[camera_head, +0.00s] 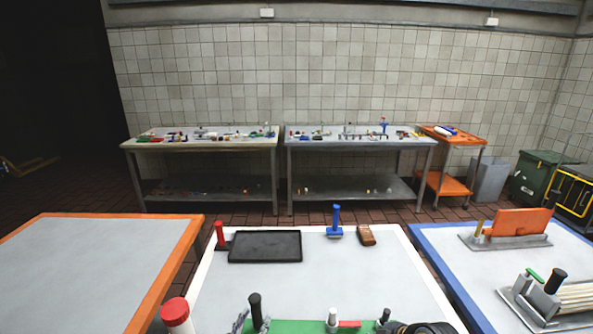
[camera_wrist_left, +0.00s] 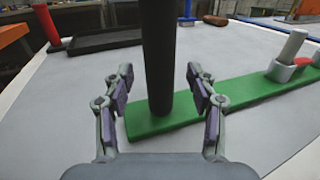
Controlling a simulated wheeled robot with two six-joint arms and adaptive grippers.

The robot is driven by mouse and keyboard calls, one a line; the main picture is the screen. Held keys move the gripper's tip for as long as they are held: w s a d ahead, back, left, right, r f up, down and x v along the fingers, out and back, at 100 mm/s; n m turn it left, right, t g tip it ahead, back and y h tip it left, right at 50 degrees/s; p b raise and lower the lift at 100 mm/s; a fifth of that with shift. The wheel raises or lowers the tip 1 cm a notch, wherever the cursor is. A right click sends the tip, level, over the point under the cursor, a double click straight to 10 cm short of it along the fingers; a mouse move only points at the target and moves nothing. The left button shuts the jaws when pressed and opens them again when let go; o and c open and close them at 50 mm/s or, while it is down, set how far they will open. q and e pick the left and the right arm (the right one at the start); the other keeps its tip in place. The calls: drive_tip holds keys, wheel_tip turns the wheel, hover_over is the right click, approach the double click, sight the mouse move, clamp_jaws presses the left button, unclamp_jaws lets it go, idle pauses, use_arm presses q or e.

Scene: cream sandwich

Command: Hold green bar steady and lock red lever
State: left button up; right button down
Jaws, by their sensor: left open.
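The green bar (camera_head: 300,327) lies on the white-edged table at the bottom of the head view, partly cut off. It also shows in the left wrist view (camera_wrist_left: 240,95). A black post (camera_head: 255,308) stands upright at its left end. My left gripper (camera_wrist_left: 158,85) is open, with one finger on each side of this black post (camera_wrist_left: 157,50). Contact is not clear. The red lever (camera_head: 349,323) lies beside a white post (camera_head: 332,316) on the bar, with another black post (camera_head: 384,315) to the right. A dark shape at the bottom edge may be my right gripper, unclear.
A black tray (camera_head: 265,246), a red-handled tool (camera_head: 220,233), a blue-handled tool (camera_head: 336,222) and a brown block (camera_head: 366,235) lie at the table's back. A red-topped white cylinder (camera_head: 175,313) stands at lower left. The middle of the table is clear.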

use_arm(q)
drive_tip(key=shift+s+a, duration=0.2)
drive_tip(key=shift+s, duration=0.15)
drive_tip(key=p+v, duration=0.2)
drive_tip(key=v, duration=0.6)
drive_tip(key=shift+s, duration=0.15)
drive_tip(key=o, duration=0.6)
drive_tip(key=shift+c, duration=0.2)
